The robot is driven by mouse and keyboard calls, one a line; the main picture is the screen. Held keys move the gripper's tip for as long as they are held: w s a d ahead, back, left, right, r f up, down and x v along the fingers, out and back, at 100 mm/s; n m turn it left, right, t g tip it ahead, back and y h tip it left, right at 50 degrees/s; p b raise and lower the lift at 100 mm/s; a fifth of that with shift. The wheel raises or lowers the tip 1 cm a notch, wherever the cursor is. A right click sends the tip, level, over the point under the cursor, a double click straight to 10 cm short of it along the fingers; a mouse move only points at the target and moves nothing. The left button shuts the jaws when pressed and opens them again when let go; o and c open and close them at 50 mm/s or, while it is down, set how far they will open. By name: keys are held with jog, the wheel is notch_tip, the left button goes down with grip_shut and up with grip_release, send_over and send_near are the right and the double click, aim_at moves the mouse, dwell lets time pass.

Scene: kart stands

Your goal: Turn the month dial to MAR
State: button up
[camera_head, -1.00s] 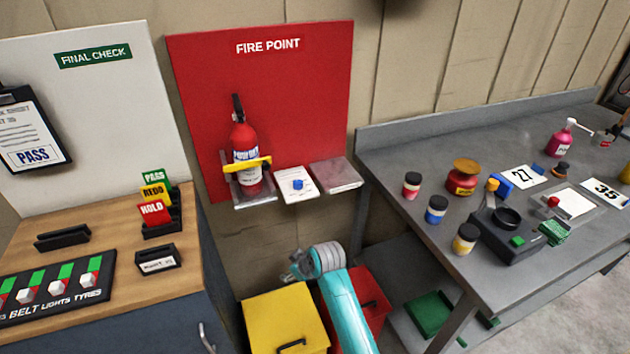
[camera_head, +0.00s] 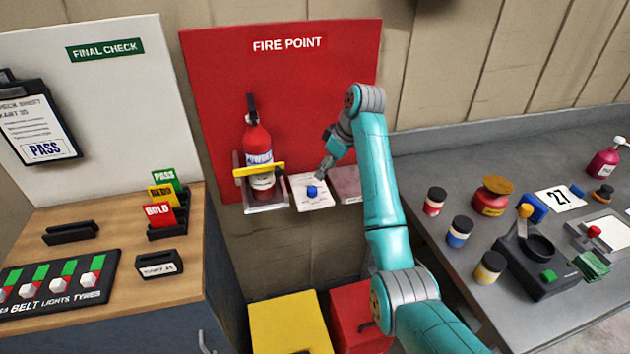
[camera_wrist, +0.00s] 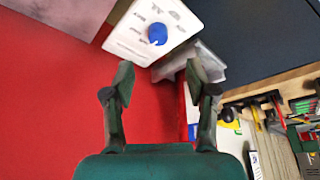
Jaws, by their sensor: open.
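The month dial is a blue knob (camera_head: 312,191) on a white plate (camera_head: 305,204) on a small shelf of the red fire point board. In the wrist view the blue knob (camera_wrist: 157,34) sits on the white plate (camera_wrist: 128,40) with small letters around it, too small to read. Which month the knob points to I cannot tell. My gripper (camera_head: 322,174) is just above and to the right of the knob in the head view. In the wrist view my gripper (camera_wrist: 158,75) is open and empty, with the knob beyond its fingertips, apart from them.
A red fire extinguisher (camera_head: 258,150) with a yellow strap stands in a bracket just left of the plate. A grey-pink shelf (camera_head: 346,184) is close on the right, partly behind my arm. A yellow bin (camera_head: 288,325) and a red bin (camera_head: 352,318) stand below.

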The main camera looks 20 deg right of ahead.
aim_at(313, 189)
jog(key=x, duration=1)
jog(key=shift+w+f, duration=0.1)
jog(key=shift+w, duration=0.15)
grip_shut()
